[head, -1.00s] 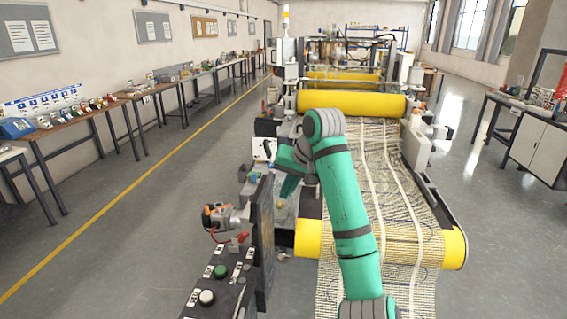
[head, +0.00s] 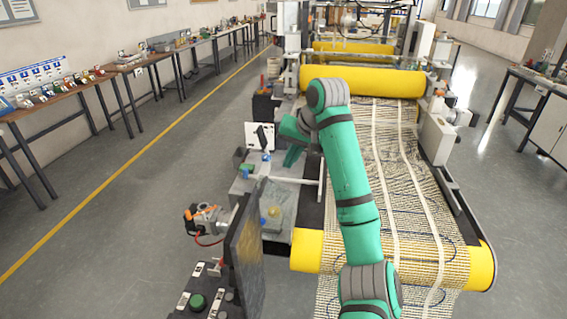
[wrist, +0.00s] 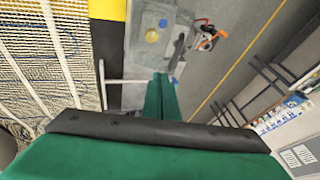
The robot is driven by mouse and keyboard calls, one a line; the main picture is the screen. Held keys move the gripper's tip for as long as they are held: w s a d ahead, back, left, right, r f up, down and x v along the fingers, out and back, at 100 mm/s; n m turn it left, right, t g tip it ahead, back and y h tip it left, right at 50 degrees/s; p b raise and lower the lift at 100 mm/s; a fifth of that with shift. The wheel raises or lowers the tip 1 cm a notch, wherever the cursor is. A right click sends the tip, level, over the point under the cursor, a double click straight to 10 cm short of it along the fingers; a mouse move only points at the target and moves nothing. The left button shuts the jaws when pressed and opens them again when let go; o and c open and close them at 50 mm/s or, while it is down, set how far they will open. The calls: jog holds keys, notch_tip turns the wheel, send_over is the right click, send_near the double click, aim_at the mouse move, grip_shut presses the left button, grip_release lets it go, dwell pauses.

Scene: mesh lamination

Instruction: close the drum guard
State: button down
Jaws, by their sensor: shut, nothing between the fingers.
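My gripper (head: 293,156) is shut and empty, left of the mesh belt and above the grey side table of the machine. Its green fingers (wrist: 162,96) point at that table in the wrist view. A white T-shaped bar (head: 284,180) lies just below the fingers in the head view; it also shows left of them in the wrist view (wrist: 126,82). A dark upright panel (head: 246,243) stands in front of the side table, nearly edge-on. I cannot tell for certain which part is the drum guard. Any contact with the fingers is unclear.
The mesh belt (head: 400,170) runs between a front yellow roller (head: 309,250) and a large yellow drum (head: 375,81). An orange-and-grey device (head: 205,219) and a button console (head: 205,297) are at the front left. The floor left of the machine is clear up to the benches.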

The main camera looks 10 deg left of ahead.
jog(key=shift+s+a+r+x, duration=0.1)
jog(key=shift+s+a+x, duration=0.2)
jog(key=shift+x, duration=1.6)
jog(key=shift+s+a+r+x, duration=0.1)
jog(key=shift+a+x, duration=0.35)
jog(key=shift+x, duration=1.4)
jog(key=shift+s+a+r+x, duration=0.15)
jog(key=shift+a+x, duration=0.2)
jog(key=shift+x, duration=1.55)
jog(key=shift+f, duration=0.1)
jog(key=shift+w+a, duration=0.1)
